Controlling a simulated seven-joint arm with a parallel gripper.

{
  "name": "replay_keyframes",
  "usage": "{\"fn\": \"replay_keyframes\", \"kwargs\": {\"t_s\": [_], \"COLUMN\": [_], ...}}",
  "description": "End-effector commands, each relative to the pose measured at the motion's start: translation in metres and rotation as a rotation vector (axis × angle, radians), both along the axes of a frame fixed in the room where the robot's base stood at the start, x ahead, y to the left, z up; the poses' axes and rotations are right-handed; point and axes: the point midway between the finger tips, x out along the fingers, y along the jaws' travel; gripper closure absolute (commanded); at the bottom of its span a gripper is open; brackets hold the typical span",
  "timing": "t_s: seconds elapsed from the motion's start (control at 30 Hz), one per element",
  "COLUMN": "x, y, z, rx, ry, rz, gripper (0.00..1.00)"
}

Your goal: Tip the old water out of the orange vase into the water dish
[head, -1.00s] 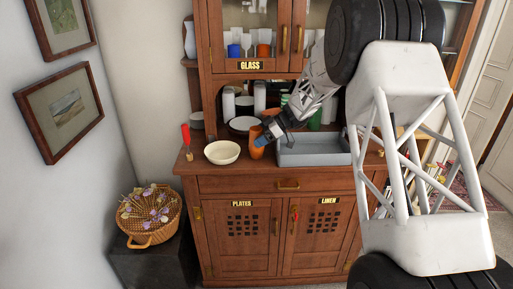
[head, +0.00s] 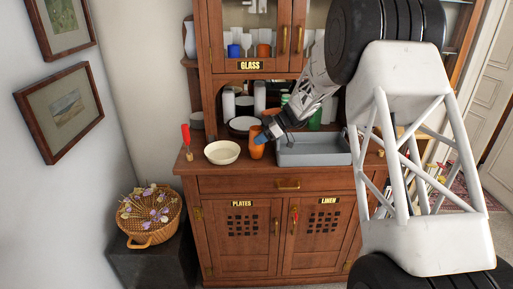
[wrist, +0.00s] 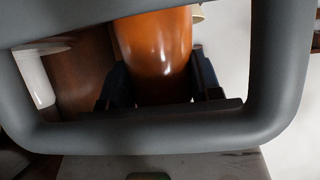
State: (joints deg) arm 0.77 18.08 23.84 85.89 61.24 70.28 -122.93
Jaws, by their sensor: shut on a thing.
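The orange vase (head: 256,150) stands upright, or nearly so, on the cabinet's worktop in the head view. My gripper (head: 262,138) is at its upper right side. In the wrist view the vase (wrist: 155,55) fills the space between the two dark fingers of my gripper (wrist: 155,92), which are shut on it. I cannot see inside the vase, so any water in it is hidden. The cream bowl (head: 222,153), which looks to be the water dish, sits on the worktop just left of the vase, and its inside looks empty.
A grey tray (head: 315,150) stands right of the vase. A red-handled tool (head: 187,142) is at the worktop's left end. White plates (head: 243,124) and canisters stand behind in the niche. A wicker basket of flowers (head: 148,215) sits lower left.

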Motion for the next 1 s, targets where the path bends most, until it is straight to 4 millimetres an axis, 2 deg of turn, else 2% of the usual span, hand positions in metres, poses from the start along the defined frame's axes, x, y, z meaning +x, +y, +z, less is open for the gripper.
{"fn": "replay_keyframes", "kwargs": {"t_s": [0.6, 1.0], "x": [0.000, 0.000], "y": [0.000, 0.000], "z": [0.018, 0.019], "rx": [0.000, 0.000], "ry": [-0.001, -0.001], "rz": [0.000, 0.000], "gripper": [1.00, 1.00]}}
